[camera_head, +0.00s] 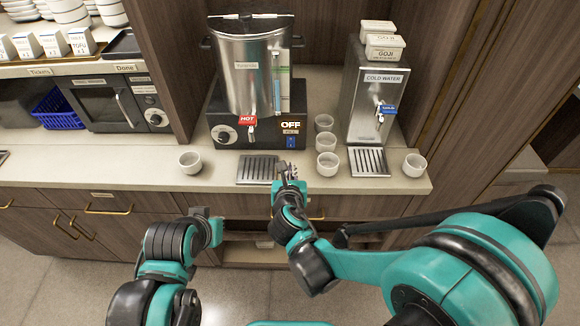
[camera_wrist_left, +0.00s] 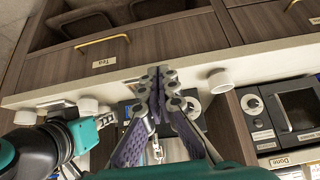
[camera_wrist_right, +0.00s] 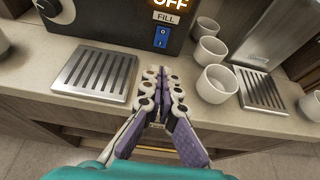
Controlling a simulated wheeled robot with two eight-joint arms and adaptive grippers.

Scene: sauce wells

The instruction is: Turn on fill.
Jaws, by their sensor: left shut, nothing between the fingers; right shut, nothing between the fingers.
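The hot water machine is a steel urn (camera_head: 251,75) on a black base at the middle of the counter. Its fill switch (camera_head: 291,142) is a small blue rocker under a lit OFF sign (camera_head: 291,125) and a FILL label; the switch also shows in the right wrist view (camera_wrist_right: 161,37). My right gripper (camera_head: 287,170) is shut and empty at the counter's front edge, in front of and below the switch, apart from it. In the right wrist view its fingertips (camera_wrist_right: 161,75) point toward the base. My left gripper (camera_wrist_left: 160,75) is shut and empty, low in front of the counter.
Several white cups (camera_head: 327,164) stand right of the urn, and one cup (camera_head: 190,162) stands to its left. A drip tray (camera_head: 257,170) lies in front of the base. A cold water dispenser (camera_head: 372,95) stands to the right, a microwave (camera_head: 118,103) to the left.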

